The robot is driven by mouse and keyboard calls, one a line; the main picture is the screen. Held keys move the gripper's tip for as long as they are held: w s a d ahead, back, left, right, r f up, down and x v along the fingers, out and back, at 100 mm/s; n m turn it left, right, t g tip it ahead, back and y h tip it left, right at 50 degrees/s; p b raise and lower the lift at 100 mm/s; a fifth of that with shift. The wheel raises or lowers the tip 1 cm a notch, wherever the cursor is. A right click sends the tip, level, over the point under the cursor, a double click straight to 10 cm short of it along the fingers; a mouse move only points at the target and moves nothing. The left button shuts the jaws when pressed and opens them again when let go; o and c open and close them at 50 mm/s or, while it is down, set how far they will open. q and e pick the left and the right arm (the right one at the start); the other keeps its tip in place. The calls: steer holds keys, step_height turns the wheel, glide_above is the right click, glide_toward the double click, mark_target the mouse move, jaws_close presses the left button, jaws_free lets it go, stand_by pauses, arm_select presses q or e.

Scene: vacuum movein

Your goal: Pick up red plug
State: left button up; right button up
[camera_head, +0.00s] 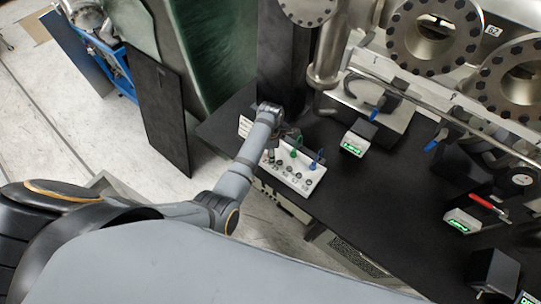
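A white panel block (292,176) stands on the black table, with a row of round sockets on its near side. A green plug (293,153) and a blue plug (317,158) stand upright on it. No red plug can be made out there; my arm covers the left end of the block. My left gripper (284,140) is over that left end, beside the green plug. Its fingers are small and partly hidden by my wrist, so I cannot tell whether they are open or hold something. My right gripper is out of view.
A red-handled part (487,202) sits at the right, above a small green-lit display box (462,220). Another display box (354,144) is right of the block. Metal pipes and flanges (436,35) fill the upper right. The black table (375,205) has bare room right of the block.

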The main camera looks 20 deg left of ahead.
arm_select(q)
steer(key=shift+w+f, duration=0.1)
jaws_close()
stand_by(0.3)
